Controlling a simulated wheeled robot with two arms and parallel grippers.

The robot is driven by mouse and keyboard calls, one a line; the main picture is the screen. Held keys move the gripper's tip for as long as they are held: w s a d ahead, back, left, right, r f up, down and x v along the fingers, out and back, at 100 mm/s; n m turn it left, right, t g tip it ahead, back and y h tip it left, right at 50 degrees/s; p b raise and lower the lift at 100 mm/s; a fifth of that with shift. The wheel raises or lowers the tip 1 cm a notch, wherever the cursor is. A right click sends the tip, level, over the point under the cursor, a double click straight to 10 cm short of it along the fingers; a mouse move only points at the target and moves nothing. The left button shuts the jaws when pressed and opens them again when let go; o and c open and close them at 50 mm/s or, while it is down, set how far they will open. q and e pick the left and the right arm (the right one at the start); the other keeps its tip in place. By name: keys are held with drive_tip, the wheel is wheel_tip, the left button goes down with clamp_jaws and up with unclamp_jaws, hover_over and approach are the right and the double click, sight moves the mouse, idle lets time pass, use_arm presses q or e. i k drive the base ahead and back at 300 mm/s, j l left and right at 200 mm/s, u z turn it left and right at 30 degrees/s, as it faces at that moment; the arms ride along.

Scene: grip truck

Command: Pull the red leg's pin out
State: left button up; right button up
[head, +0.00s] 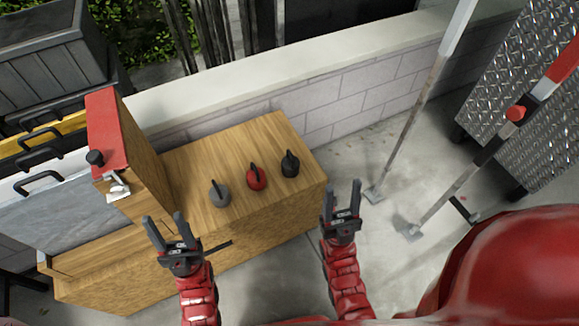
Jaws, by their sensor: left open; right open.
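The red leg (563,68) is a slanted post at the right, red at its upper end and bare metal lower down, with its foot on the concrete. A round red knob (516,113), which looks like its pin, sits on the post just below the red section. My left gripper (165,222) is open and empty in front of the wooden box, far to the left of the leg. My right gripper (342,194) is open and empty, to the left of and below the knob, apart from the leg.
A wooden box (185,160) carries grey (220,195), red (257,179) and black (290,166) knobs. A red-topped box (108,130) stands at left. A pale metal leg (415,115) stands left of the red leg. A diamond-plate panel (515,75) is behind. Concrete floor is open between.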

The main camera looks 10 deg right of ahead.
sight(515, 113)
drive_tip(key=z, duration=1.75)
